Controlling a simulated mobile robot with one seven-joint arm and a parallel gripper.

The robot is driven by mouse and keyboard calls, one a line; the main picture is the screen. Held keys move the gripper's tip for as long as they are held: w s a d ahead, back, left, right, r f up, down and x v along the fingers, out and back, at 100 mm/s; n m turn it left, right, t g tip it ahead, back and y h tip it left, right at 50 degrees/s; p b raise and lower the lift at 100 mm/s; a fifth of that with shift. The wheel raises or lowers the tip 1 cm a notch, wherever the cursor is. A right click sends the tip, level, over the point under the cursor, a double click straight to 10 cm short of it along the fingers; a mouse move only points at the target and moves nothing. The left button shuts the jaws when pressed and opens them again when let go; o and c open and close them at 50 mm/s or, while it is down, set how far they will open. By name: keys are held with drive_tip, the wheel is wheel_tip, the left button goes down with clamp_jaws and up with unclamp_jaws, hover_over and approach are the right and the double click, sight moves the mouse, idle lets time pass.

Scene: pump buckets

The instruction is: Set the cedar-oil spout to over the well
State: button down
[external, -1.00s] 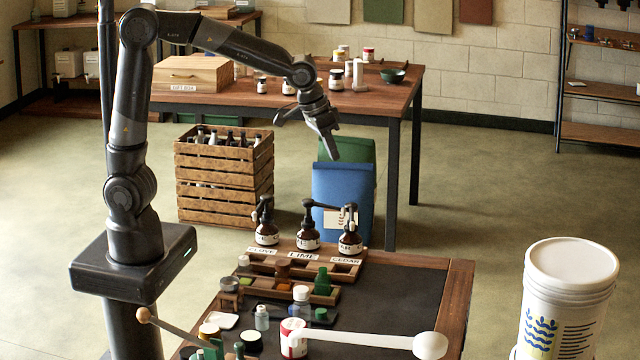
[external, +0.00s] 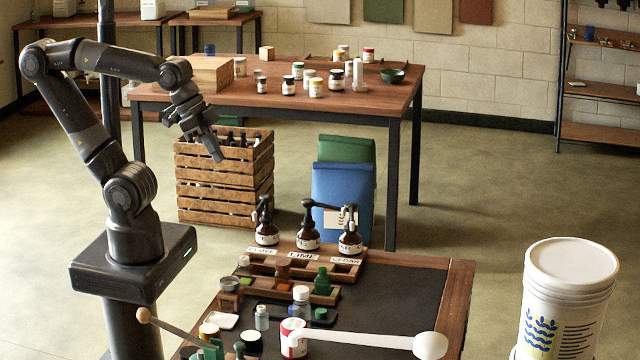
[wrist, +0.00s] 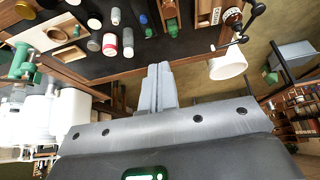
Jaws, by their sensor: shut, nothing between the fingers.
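A recess in the rack (external: 342,272) lies in front of the label. The lime bottle (external: 307,238) is in the middle and the clove bottle (external: 267,233) at the left. My gripper (external: 217,155) is shut and empty, in the air left of the bottles, by the crate. Its fingers show in the wrist view (wrist: 160,75).
The slatted crate (external: 223,185) of bottles stands behind the front table. Blue (external: 343,190) and green (external: 346,149) sacks stand behind the pumps. Small jars crowd the table's front left. A white bucket (external: 567,300) is at the right. The table's right side (external: 410,300) is mostly clear.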

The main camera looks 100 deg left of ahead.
drive_tip(key=w+a+r+n+g, duration=0.2)
drive_tip(key=w+a+r+n, duration=0.15)
drive_tip(key=w, duration=0.45)
drive_tip(key=n+g+y, duration=0.3)
drive_tip(key=n+g, duration=0.3)
drive_tip(key=n, duration=1.1)
hover_over(352, 219)
drive_tip(key=w+d, duration=0.1)
drive_tip(key=w, duration=0.4)
wheel_tip(352, 219, down, 9)
drive_tip(key=s+d+x, duration=0.1)
drive_tip(key=x, duration=1.3)
drive_tip(key=shift+g, duration=0.3)
drive_tip(key=shift+s+d, duration=0.1)
drive_tip(key=shift+d, duration=0.05)
drive_tip(key=shift+s+d+m+t+y, duration=0.2)
drive_tip(key=shift+s+m, duration=0.25)
drive_tip(key=shift+m, duration=0.35)
drive_tip(key=shift+s+d+m+t+y, duration=0.1)
drive_tip(key=shift+s+m+t, duration=0.3)
drive_tip(key=shift+m, duration=0.35)
